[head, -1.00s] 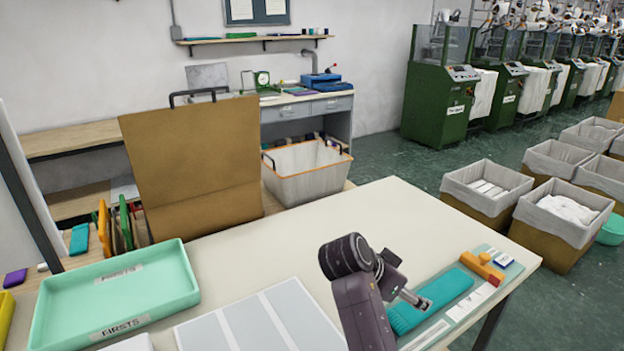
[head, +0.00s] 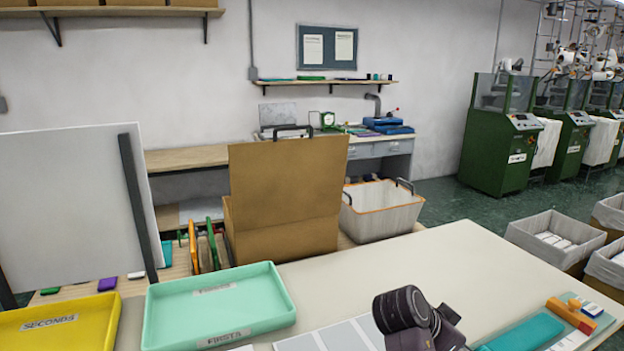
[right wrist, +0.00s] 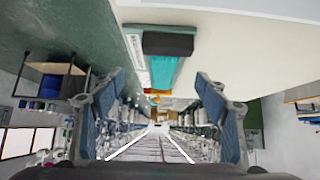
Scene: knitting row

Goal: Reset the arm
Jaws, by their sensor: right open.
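My right arm (head: 405,312) comes in at the bottom of the head view, over the right part of the table (head: 440,260). Its gripper is cut off below that view. In the right wrist view my right gripper (right wrist: 160,115) is open, its two blue-grey fingers apart with nothing between them. A teal folded piece (head: 522,335) lies on a mat near the table's right end. It also shows in the right wrist view (right wrist: 166,72), beyond the fingers. My left gripper is not in view.
A green FIRSTS tray (head: 285,325) and a yellow SECONDS tray (head: 75,335) stand at the front left. Behind the table are an open cardboard box (head: 285,190) and a white basket (head: 383,218). An orange tool (head: 570,314) lies by the teal piece. Lined bins (head: 525,232) stand right.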

